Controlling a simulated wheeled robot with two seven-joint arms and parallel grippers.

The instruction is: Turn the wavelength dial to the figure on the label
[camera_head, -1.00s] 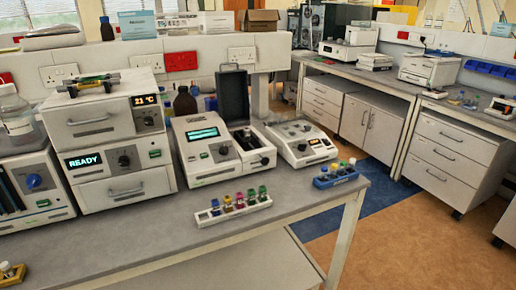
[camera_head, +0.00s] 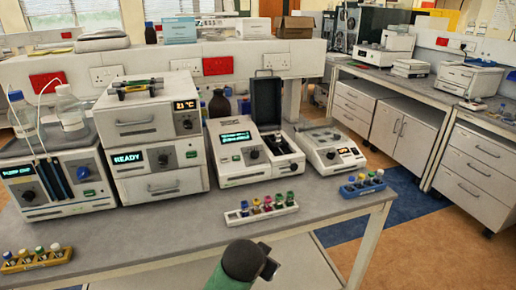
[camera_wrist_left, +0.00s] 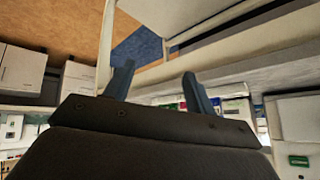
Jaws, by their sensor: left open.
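A white instrument (camera_head: 262,170) with a lit green screen (camera_head: 235,136), a raised dark lid (camera_head: 266,100) and a dark round dial (camera_head: 253,153) stands on the bench in the head view. I take this as the wavelength dial. Its pointer setting, the screen text and any label figure are too small to read. My left gripper (camera_head: 268,262) is in front of the bench's front edge, apart from the instrument, low in the picture. In the left wrist view its two fingers (camera_wrist_left: 158,80) are spread with nothing between them. My right gripper is not in view.
A vial rack (camera_head: 262,212) stands near the front edge, before the instrument. A blue vial rack (camera_head: 362,184) is to the right, a yellow one (camera_head: 36,258) at front left. Stacked READY units (camera_head: 155,150) stand left, a smaller white instrument (camera_head: 328,150) right.

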